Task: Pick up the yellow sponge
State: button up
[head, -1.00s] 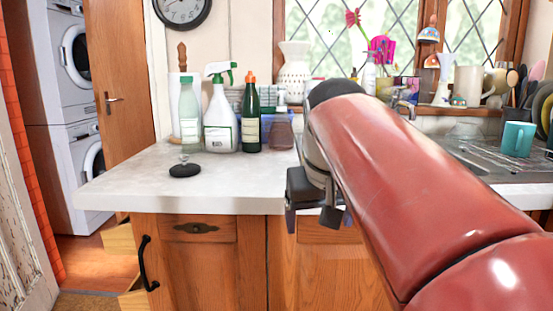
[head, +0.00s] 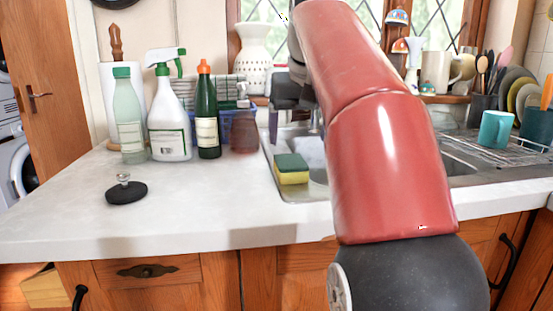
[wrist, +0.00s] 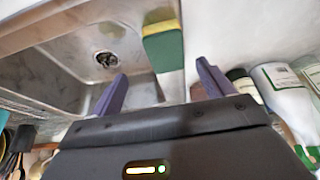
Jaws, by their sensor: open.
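The yellow sponge (head: 291,176) with a dark green scouring side sits at the left edge of the steel sink. It also shows in the wrist view (wrist: 160,22), ahead of the fingers and roughly in line with the gap between them. My gripper (head: 294,128) is above and behind the sponge in the head view, partly hidden by my red arm. In the wrist view its two purple-grey fingers (wrist: 162,72) are spread apart with nothing held between them. The sponge appears apart from the fingers.
A green bottle (head: 207,125), a spray bottle (head: 168,130), a pale bottle (head: 129,125) and a soap bottle (head: 244,132) stand left of the sink. A black stopper (head: 126,192) lies on the counter (head: 190,215). A teal mug (head: 495,129) stands on the right.

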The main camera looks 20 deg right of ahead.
aim_at(291, 161)
jog(key=shift+w+a+b+x, duration=0.15)
jog(key=shift+b+x, duration=0.25)
jog(key=shift+x, duration=0.9)
jog(key=shift+w+a+b+x, duration=0.1)
jog(key=shift+b+x, duration=0.35)
jog(key=shift+x, duration=0.9)
jog(key=shift+w+a+b+x, duration=0.15)
jog(key=shift+b+x, duration=0.25)
jog(key=shift+x, duration=0.9)
jog(key=shift+r, duration=0.1)
jog(key=shift+c, duration=0.4)
jog(key=c, duration=1)
